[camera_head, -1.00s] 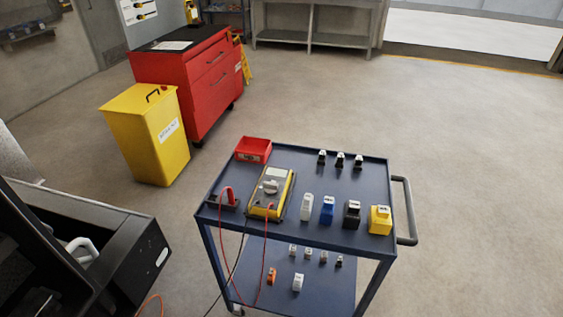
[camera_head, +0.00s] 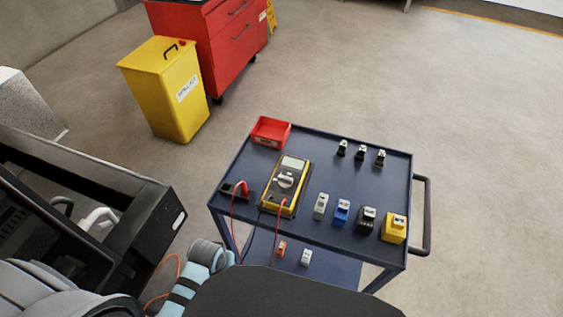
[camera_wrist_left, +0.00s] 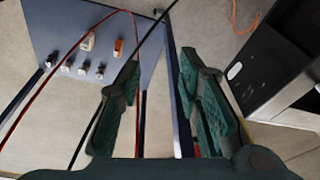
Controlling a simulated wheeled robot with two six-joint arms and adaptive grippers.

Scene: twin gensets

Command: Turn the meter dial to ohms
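The yellow and grey meter (camera_head: 270,197) lies on the top of the blue cart in the head view. Its grey dial (camera_head: 284,181) sits below the display; its setting is too small to read. A red lead (camera_head: 281,215) runs from the meter's lower end. My left gripper (camera_wrist_left: 160,62) shows in the left wrist view, its two green fingers apart. Behind the fingers are the cart's lower shelf, a red lead and a dark cable; no meter shows in that view. My left arm shows at the bottom of the head view, away from the dial. My right gripper is out of view.
The cart (camera_head: 330,143) also carries a red bin (camera_head: 271,132), several small blocks and a yellow block (camera_head: 394,228). A black open-fronted cabinet (camera_head: 150,220) stands at left. A yellow box (camera_head: 165,90) and red tool chest (camera_head: 220,50) stand behind. Floor right of the cart is clear.

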